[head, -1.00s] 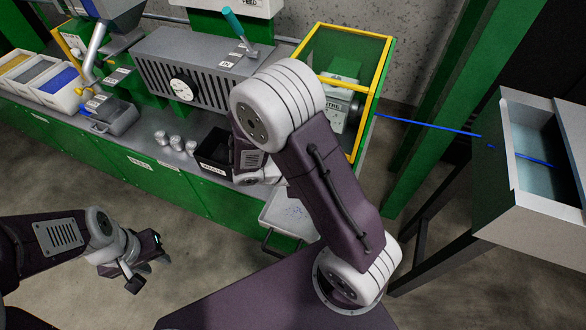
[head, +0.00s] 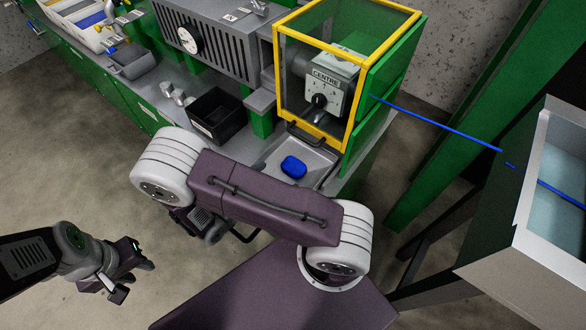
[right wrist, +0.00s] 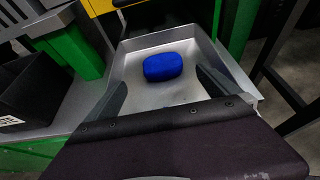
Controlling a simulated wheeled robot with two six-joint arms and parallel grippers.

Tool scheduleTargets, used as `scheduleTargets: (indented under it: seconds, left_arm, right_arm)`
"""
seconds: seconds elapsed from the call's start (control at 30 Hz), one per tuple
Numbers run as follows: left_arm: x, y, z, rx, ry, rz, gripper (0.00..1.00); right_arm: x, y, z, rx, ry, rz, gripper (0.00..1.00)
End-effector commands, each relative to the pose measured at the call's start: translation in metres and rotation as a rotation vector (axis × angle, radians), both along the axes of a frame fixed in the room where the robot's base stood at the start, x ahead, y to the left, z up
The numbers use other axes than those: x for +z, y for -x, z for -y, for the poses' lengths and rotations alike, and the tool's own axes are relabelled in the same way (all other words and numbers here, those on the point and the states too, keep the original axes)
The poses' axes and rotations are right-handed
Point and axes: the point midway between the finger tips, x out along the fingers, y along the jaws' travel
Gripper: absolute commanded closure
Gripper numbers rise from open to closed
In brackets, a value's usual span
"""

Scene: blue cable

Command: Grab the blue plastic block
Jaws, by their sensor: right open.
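The blue plastic block (head: 293,167) is rounded and lies in a shallow grey metal tray (head: 318,160) below the yellow-framed box. In the right wrist view the block (right wrist: 163,67) sits toward the far end of the tray (right wrist: 140,45). My right gripper (right wrist: 161,80) is open and empty, its two dark fingers apart on either side in front of the block. In the head view my right arm hides that gripper. My left gripper (head: 130,278) is open and empty over the floor at the lower left, far from the block.
The yellow-framed clear box (head: 345,75) with a CENTRE dial unit stands behind the tray. A black bin (head: 214,115) is left of it. A blue cable (head: 435,125) runs right toward a grey trough (head: 530,245). Green posts stand at right.

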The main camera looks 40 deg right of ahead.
Motion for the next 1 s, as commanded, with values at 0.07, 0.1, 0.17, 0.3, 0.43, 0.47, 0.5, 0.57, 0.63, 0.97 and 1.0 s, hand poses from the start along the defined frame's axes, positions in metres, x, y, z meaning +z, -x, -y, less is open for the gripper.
scheduleTargets:
  seconds: [0.07, 0.1, 0.17, 0.3, 0.43, 0.47, 0.5, 0.57, 0.63, 0.97, 1.0]
  left_arm:
    - [-0.002, 0.0, 0.0, 0.0, 0.0, 0.0, 0.66]
    - [-0.005, 0.0, 0.0, 0.0, 0.0, 0.0, 0.66]
    - [-0.007, 0.0, 0.0, 0.0, 0.0, 0.0, 0.66]
    - [-0.009, 0.0, 0.0, 0.0, 0.0, 0.0, 0.66]
    - [-0.01, 0.0, 0.0, 0.0, 0.0, 0.0, 0.66]
    - [-0.012, 0.0, 0.0, 0.0, 0.0, 0.0, 0.66]
    - [-0.015, 0.0, 0.0, 0.0, 0.0, 0.0, 0.66]
    - [-0.018, 0.0, 0.0, 0.0, 0.0, 0.0, 0.66]
    - [-0.021, 0.0, 0.0, 0.0, 0.0, 0.0, 0.66]
    - [-0.021, 0.0, 0.0, 0.0, 0.0, 0.0, 0.66]
    - [-0.021, 0.0, 0.0, 0.0, 0.0, 0.0, 0.66]
  right_arm:
    - [-0.003, -0.001, 0.007, -0.004, 0.001, -0.001, 0.0]
    - [-0.006, -0.003, 0.013, -0.005, 0.002, -0.003, 0.0]
    - [-0.01, -0.005, 0.022, -0.007, 0.001, -0.002, 0.0]
    - [-0.014, -0.009, 0.035, -0.004, 0.0, 0.0, 0.0]
    - [-0.015, -0.01, 0.039, -0.003, 0.0, 0.0, 0.0]
    - [-0.017, -0.011, 0.043, -0.005, 0.0, -0.001, 0.0]
    - [-0.019, -0.012, 0.05, -0.007, 0.001, -0.002, 0.0]
    - [-0.023, -0.014, 0.062, -0.009, 0.0, -0.001, 0.0]
    - [-0.026, -0.017, 0.073, -0.007, -0.001, -0.001, 0.0]
    - [-0.029, -0.021, 0.084, -0.003, -0.001, 0.001, 0.0]
    - [-0.029, -0.021, 0.084, -0.003, -0.001, 0.001, 0.11]
